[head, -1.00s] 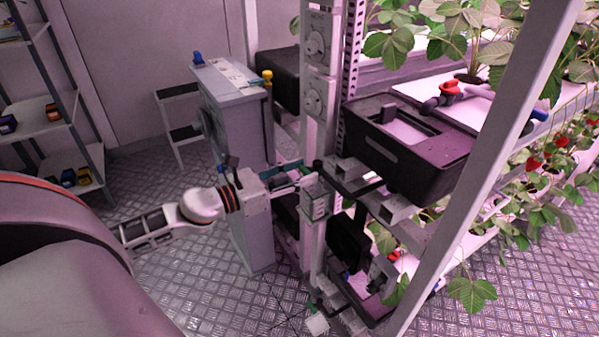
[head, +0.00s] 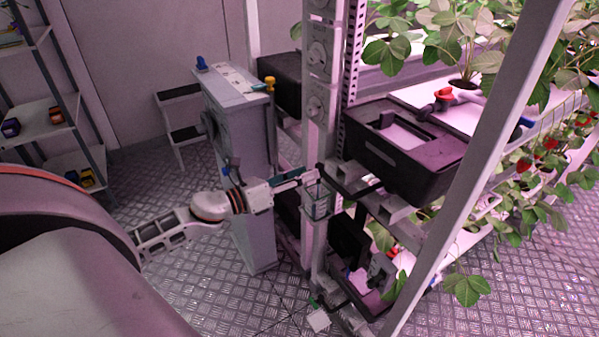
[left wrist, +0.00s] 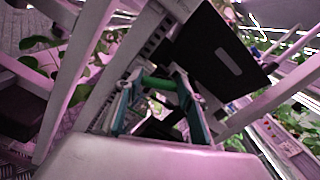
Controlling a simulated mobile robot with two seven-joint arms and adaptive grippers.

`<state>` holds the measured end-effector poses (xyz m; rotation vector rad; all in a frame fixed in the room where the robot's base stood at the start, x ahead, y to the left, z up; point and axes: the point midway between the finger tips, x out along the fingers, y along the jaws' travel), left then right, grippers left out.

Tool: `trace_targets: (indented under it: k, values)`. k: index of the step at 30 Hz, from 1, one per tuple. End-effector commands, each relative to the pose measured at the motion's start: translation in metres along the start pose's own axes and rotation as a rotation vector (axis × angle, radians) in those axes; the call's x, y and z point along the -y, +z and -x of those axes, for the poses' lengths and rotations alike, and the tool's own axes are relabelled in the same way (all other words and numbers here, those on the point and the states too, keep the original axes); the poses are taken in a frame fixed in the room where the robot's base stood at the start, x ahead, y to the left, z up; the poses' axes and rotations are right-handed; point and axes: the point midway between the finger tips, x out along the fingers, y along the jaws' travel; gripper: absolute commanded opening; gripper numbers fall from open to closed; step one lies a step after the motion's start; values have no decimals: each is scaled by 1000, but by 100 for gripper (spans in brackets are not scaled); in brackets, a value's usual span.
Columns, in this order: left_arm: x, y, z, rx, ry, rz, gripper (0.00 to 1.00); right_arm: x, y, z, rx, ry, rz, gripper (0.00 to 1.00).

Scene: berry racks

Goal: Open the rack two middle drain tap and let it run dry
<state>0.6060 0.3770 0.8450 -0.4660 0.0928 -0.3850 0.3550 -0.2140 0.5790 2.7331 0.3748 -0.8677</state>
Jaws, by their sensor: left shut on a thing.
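My left gripper (head: 310,173) is at the upright post in the middle of the head view. In the left wrist view, its two teal fingers are shut on a green tap handle (left wrist: 158,84), which spans between the fingertips. In the head view the fingers mostly hide this handle. A small pale cup-like box (head: 317,204) sits on the post just below the fingertips. A dark pipe (head: 352,186) runs from beside the tap toward the rack's black tank (head: 425,165). I cannot make out running water. My right gripper is not in view.
A lower tap with a small green handle (head: 313,302) is near the floor. A grey cabinet (head: 240,130) stands just behind my left arm. A slanted white rack post (head: 480,165) crosses at the right. Shelves (head: 52,115) stand at far left, with open floor between.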

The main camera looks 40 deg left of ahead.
Motion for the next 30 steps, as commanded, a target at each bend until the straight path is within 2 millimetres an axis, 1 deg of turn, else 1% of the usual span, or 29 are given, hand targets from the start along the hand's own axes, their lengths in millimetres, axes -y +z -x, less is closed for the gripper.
trace_targets:
  k: [1,8,21,30]
  values:
    - [2,6,0,6,-2,47,17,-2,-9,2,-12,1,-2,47]
    - [1,5,-1,5,-2,265,17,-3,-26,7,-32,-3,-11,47]
    - [-1,3,0,3,-2,682,17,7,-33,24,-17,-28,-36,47]
    - [-3,2,0,2,-2,924,17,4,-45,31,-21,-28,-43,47]
